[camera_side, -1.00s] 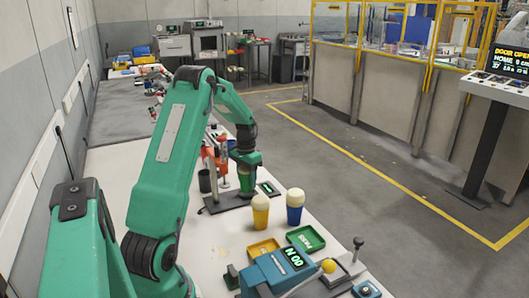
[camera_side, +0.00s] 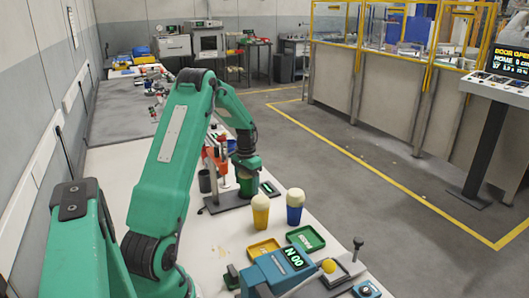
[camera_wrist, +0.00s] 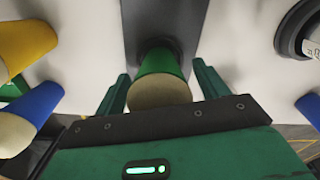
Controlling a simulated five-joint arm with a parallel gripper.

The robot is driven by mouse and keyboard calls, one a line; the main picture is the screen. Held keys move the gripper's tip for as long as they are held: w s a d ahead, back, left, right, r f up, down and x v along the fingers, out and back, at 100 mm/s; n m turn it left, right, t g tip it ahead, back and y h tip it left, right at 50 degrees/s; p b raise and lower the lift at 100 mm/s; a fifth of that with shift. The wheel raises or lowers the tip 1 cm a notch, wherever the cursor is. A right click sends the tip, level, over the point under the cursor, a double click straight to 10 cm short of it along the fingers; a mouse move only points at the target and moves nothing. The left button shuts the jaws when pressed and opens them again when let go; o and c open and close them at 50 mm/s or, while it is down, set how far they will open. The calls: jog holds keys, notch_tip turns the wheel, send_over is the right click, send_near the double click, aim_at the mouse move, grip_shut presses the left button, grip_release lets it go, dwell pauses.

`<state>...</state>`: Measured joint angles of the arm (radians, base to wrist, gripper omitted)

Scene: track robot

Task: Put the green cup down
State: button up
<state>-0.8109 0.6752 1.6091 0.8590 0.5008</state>
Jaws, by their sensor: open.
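The green cup (camera_wrist: 160,72) stands between the two open fingers of my gripper (camera_wrist: 160,95) in the wrist view, with a pale top facing the camera. A gap shows on both sides of the cup, so the fingers appear apart from it. Its far end meets a dark round piece on a dark grey plate (camera_wrist: 158,18). In the side view my gripper (camera_side: 247,180) is low over the dark plate (camera_side: 226,203), and the green cup (camera_side: 247,187) is mostly hidden by it.
A yellow cup (camera_side: 260,211) and a blue cup (camera_side: 295,206), both with pale tops, stand nearer the camera. A yellow tray (camera_side: 263,249) and a green tray (camera_side: 306,238) lie near them. A dark cup (camera_side: 204,181) and red-orange equipment (camera_side: 220,158) stand left of my gripper.

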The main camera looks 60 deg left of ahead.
notch_tip(320, 180, up, 12)
jog(key=shift+r, duration=0.15)
dwell(0.7)
dwell(0.5)
jog(key=shift+w+d+r, duration=0.1)
jog(key=shift+d+r, duration=0.15)
jog(key=d+r+m+t, duration=0.1)
jog(key=d+r, duration=0.2)
jog(key=d, duration=0.4)
jog(key=s+d+r+t+y, duration=0.1)
jog(key=d+r, duration=0.3)
jog(key=d, duration=0.3)
jog(key=d+r+m+t, duration=0.1)
jog(key=d+r, duration=0.2)
jog(key=d, duration=0.4)
jog(key=s+d+f+m+t+h, duration=0.1)
jog(key=s+d+t, duration=0.1)
jog(key=s+d, duration=1)
jog(key=d, duration=0.3)
jog(key=shift+d+f+m+t, duration=0.25)
jog(key=shift+m+t, duration=0.05)
